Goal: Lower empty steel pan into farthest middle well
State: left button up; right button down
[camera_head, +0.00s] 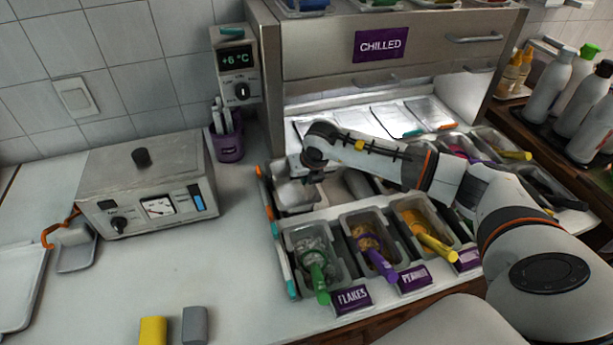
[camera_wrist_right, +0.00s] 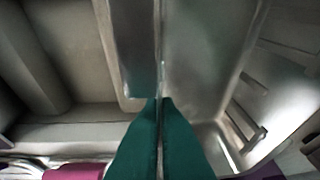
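An empty steel pan (camera_head: 296,194) is at the left end of the counter's middle row, just behind the flakes pan. My right gripper (camera_head: 312,178) is over its right side in the head view, pointing down. In the right wrist view the teal fingertips (camera_wrist_right: 163,102) are close together with a thin metal rim between them, and the pan's bare inside (camera_wrist_right: 205,55) shows beside it. The fingers look shut on that rim. My arm hides part of the middle row, and how deep the pan sits cannot be told. My left gripper is out of view.
Filled front pans hold a green-handled scoop (camera_head: 317,277), a purple-handled one (camera_head: 381,262) and a yellow-handled one (camera_head: 433,243). The chilled cabinet (camera_head: 300,55) overhangs the back. A metal appliance (camera_head: 150,185) stands left. The white counter between is mostly clear.

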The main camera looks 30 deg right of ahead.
aim_at(305, 189)
jog(key=shift+f+b, duration=0.85)
jog(key=shift+f, duration=0.2)
dwell(0.8)
jog(key=shift+f+b, duration=0.75)
jog(key=shift+b, duration=0.2)
dwell(0.4)
dwell(0.4)
jog(key=c, duration=1.2)
grip_release()
jog(key=shift+r, duration=0.1)
jog(key=shift+r+p, duration=2.1)
jog(key=shift+r, duration=1.8)
